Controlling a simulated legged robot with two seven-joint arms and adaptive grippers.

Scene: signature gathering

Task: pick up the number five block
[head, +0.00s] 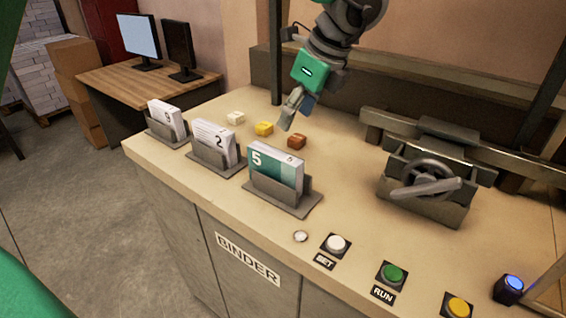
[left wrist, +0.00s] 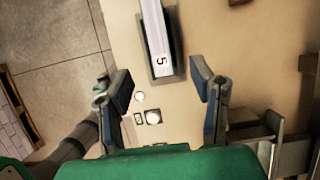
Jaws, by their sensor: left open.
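The number five block (head: 277,172) is a teal and white block marked 5. It stands upright in a grey holder (head: 290,206) on the counter, the rightmost of three such holders. My left gripper (head: 292,110) is above the counter, behind the block and apart from it. In the left wrist view the gripper (left wrist: 160,75) is open, its two fingers wide apart with nothing between them. There the block (left wrist: 157,38) is seen from above, ahead of the fingers, its far end cut off by the frame. My right gripper is not in view.
Block 2 (head: 213,145) and another numbered block (head: 168,119) stand in holders to the left. White (head: 236,118), yellow (head: 264,128) and brown (head: 297,142) pieces lie behind them. A machine with a handwheel (head: 425,180) and buttons (head: 392,273) are to the right.

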